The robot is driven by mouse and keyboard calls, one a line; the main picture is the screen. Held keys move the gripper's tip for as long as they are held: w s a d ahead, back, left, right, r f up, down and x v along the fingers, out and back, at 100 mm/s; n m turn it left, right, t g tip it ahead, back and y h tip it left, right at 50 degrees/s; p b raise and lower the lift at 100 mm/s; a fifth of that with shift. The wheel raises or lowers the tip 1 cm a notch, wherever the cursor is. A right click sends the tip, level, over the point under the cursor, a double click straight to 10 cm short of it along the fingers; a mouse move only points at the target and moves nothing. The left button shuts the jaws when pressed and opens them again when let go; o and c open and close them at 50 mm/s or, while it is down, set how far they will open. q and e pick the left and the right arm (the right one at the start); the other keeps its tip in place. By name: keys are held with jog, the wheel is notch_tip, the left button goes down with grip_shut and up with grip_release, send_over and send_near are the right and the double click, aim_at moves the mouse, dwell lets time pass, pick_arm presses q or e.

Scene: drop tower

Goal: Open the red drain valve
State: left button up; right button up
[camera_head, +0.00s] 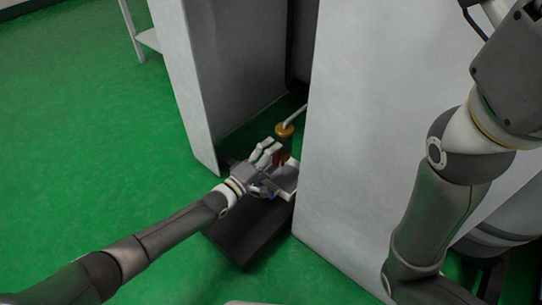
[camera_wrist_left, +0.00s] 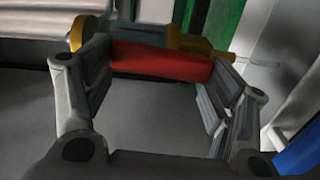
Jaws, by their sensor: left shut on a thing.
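The red drain valve handle (camera_wrist_left: 160,62) is a red bar in the left wrist view, lying crosswise between the fingers of my left gripper (camera_wrist_left: 165,57). The gripper is shut on it, with a finger at each end of the red part. Brass-coloured fittings (camera_wrist_left: 85,32) show beside and behind it. In the head view my left gripper (camera_head: 272,158) reaches into the gap between two grey panels; only a little red shows there, just below a brass fitting (camera_head: 285,130) on a pale pipe. My right arm shows at the right, but its gripper is out of view.
A tall grey panel (camera_head: 190,90) stands left of the gap and a wide grey panel (camera_head: 375,140) stands right of it, close to the left gripper. A dark low box (camera_head: 245,235) lies below the gripper. Green floor (camera_head: 80,130) is clear at the left.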

pick_arm(q)
jog(key=o, duration=1.5)
jog(key=shift+c, duration=0.2)
jog(key=v, duration=1.2)
